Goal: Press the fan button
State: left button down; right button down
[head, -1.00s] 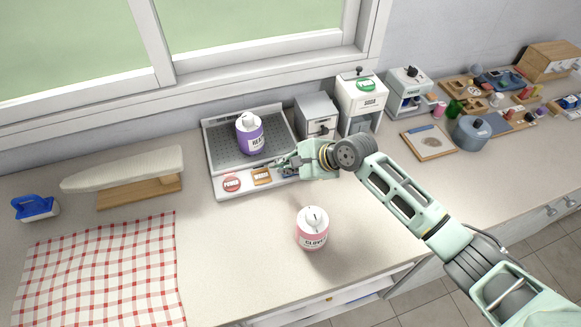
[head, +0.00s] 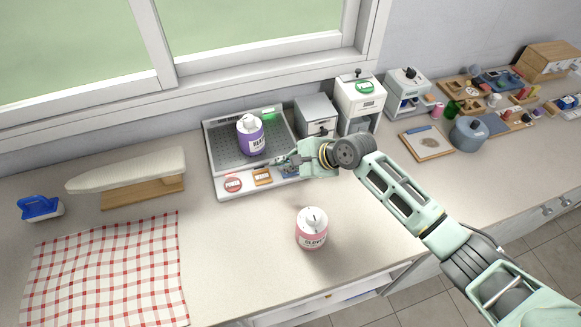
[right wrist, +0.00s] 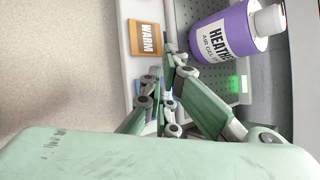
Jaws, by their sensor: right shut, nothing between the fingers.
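I cannot read the blue one's label. My right gripper (head: 281,162) is shut and empty, over the strip at the blue button; contact cannot be told. A green light (head: 268,113) glows at the tray's back right; it also shows in the right wrist view (right wrist: 232,82). My left gripper is out of view.
A purple bottle (head: 250,135) stands on the tray, close to my right gripper. A pink bottle (head: 311,228) stands on the counter in front. A grey box (head: 316,114) and a white dispenser (head: 358,98) stand right of the tray.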

aim_at(286, 176)
jog(key=shift+r+p, duration=2.2)
jog(key=shift+p, duration=0.35)
jog(key=shift+r, duration=0.75)
